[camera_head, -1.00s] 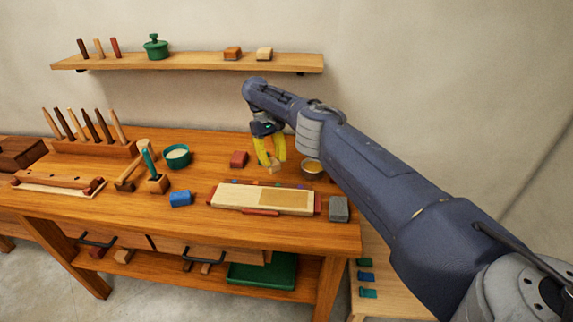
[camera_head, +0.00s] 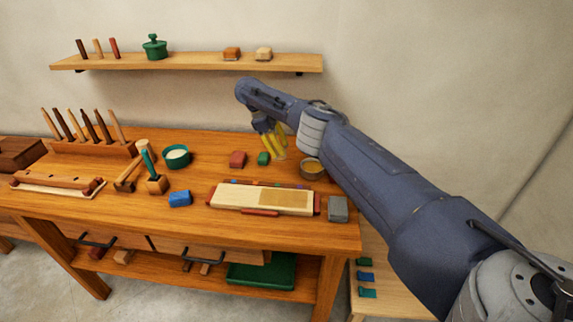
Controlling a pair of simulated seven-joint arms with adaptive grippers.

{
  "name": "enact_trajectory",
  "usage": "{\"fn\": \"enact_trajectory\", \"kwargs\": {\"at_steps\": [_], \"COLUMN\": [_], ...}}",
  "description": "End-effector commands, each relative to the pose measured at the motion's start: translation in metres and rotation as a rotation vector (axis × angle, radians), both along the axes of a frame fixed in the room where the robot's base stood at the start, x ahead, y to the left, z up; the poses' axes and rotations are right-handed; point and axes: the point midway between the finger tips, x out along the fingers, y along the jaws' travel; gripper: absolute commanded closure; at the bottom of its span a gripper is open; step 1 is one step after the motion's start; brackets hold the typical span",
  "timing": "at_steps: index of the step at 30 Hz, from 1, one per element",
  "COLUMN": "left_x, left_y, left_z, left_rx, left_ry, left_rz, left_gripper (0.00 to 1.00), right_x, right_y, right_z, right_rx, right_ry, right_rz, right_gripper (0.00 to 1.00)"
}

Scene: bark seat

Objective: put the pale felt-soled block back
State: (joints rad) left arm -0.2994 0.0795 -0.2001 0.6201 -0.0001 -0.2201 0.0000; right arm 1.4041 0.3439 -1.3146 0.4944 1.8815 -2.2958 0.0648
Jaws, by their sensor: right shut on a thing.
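My right gripper (camera_head: 275,146), with yellow fingers, is over the back right of the workbench, beside a green block (camera_head: 263,158). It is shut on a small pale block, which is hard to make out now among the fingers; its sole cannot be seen. Another pale block (camera_head: 264,54) with a greyish underside sits on the wall shelf (camera_head: 190,63), to the right of a brown block (camera_head: 232,53). My left gripper is not in view.
A red block (camera_head: 238,159) and a small bowl (camera_head: 312,169) flank the gripper. In front lie a pale board (camera_head: 235,198), a grey block (camera_head: 338,208) and a blue block (camera_head: 180,198). A green cup (camera_head: 177,157) stands left. The shelf's right end is bare.

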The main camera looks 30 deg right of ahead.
Motion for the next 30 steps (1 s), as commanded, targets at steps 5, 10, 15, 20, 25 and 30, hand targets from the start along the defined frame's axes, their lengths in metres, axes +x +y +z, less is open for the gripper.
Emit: {"fn": "enact_trajectory", "kwargs": {"at_steps": [5, 10, 15, 20, 25, 30], "left_x": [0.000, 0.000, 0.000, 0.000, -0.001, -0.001], "left_y": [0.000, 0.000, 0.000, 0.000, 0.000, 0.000], "left_z": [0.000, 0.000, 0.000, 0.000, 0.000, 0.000], "left_rx": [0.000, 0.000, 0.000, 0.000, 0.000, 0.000], "left_ry": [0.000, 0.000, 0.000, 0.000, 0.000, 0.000], "left_rz": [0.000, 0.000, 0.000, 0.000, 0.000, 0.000], "left_gripper": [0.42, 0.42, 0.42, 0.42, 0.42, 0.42], "right_x": [0.009, 0.017, 0.023, 0.028, 0.031, 0.033], "right_y": [-0.022, -0.038, -0.051, -0.061, -0.067, -0.070], "right_z": [0.007, 0.015, 0.023, 0.028, 0.031, 0.033], "right_rx": [-0.001, -0.002, -0.002, -0.002, -0.001, -0.001], "right_ry": [-0.004, -0.005, -0.004, -0.003, -0.002, -0.001], "right_rz": [0.313, 0.590, 0.843, 1.067, 1.277, 1.437], "right_gripper": [1.00, 1.00, 1.00, 1.00, 1.00, 1.00]}}
